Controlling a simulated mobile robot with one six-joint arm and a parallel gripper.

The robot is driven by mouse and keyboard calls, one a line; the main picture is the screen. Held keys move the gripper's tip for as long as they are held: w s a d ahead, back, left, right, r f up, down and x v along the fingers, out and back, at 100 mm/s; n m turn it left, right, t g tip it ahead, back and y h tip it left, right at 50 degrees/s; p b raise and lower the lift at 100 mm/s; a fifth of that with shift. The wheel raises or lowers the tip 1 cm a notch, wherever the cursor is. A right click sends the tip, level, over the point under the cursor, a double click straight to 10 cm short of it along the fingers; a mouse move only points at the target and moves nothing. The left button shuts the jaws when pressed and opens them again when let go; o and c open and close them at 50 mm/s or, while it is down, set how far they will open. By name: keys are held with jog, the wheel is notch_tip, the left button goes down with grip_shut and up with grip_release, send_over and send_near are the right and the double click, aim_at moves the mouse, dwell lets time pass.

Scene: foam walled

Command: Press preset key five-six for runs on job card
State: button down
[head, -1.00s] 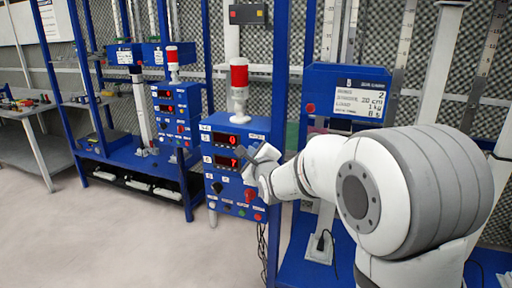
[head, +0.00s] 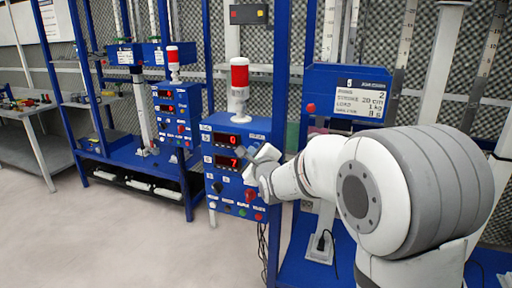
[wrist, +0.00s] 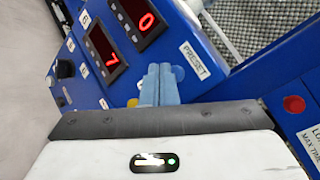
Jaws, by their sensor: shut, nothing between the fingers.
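The blue control box (head: 215,180) has an upper red display (head: 228,141) reading 0 and a lower one (head: 227,162) reading 7. The displays also show in the wrist view (wrist: 103,52), tilted. A PRESET label (wrist: 195,60) is on the panel to the right of my fingers. My gripper (wrist: 160,80) is shut and empty, its pale blue-grey fingertips close to the panel beside the displays. I cannot tell whether they touch it. The fingers hide part of the panel; no key five-six is legible. The job card (head: 357,101) shows 2 on its top line, then 20 cm, 1 kg and 8 s.
A red-topped lamp (head: 239,76) stands on the box. A black knob (wrist: 65,69) sits at the panel's left. A similar box (head: 171,115) stands further left. Blue uprights flank the box; the floor at front left is clear.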

jog(key=shift+w, duration=0.1)
jog(key=shift+w+d, duration=0.15)
jog(key=shift+w, duration=0.15)
jog(key=shift+w+d+b, duration=0.15)
jog(key=shift+w+b, duration=0.15)
jog(key=shift+w, duration=0.1)
dwell(1.1)
jog(key=shift+s+a+b, duration=0.25)
jog(key=shift+s+b, duration=0.3)
jog(key=shift+s, duration=0.25)
jog(key=shift+s, duration=0.1)
jog(key=s+b, duration=0.1)
jog(key=s+a, duration=0.1)
jog(key=s, duration=0.1)
jog(key=s+b, duration=0.1)
jog(key=shift+s+a+b, duration=0.3)
jog(key=shift+a+b, duration=0.05)
jog(key=shift+a, duration=0.05)
